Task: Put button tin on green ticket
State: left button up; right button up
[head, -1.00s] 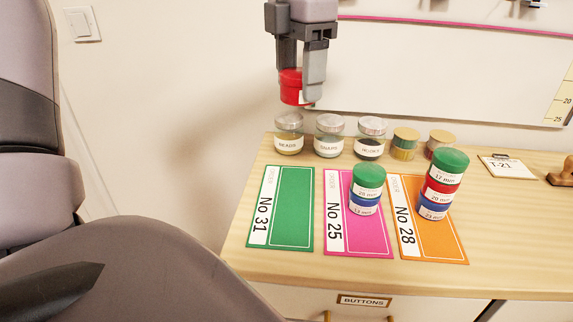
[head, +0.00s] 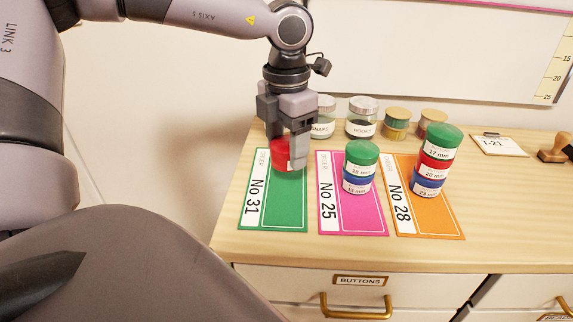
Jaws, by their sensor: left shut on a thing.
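My left gripper (head: 287,152) points down and is shut on a red button tin (head: 281,153). The tin is in front of the far part of the green ticket (head: 289,205), marked No 31. I cannot tell whether the tin touches the ticket or hangs just above it. The pink ticket (head: 361,219), No 25, holds a stack of a green tin (head: 361,153) on a blue tin (head: 357,184). The orange ticket (head: 438,222), No 28, holds a stack of green, red and blue tins (head: 435,160). My right gripper is not in view.
Glass jars (head: 361,117) and small brass-lidded jars (head: 397,122) stand in a row behind the tickets. A clipboard marked T-21 (head: 498,145) and a wooden stamp (head: 555,148) lie to the right. The near part of the green ticket is clear.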

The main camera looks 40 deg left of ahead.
aim_at(286, 163)
pick_arm(q)
notch_tip(286, 163, down, 4)
jog(key=shift+f, duration=0.1)
jog(key=shift+f+b, duration=0.15)
jog(key=shift+b, duration=0.2)
jog(key=o, duration=1.2)
jog(key=shift+r+p, duration=0.3)
jog(key=shift+p, duration=0.05)
notch_tip(286, 163, up, 12)
jog(key=shift+f+p, duration=0.1)
jog(key=shift+p, duration=0.35)
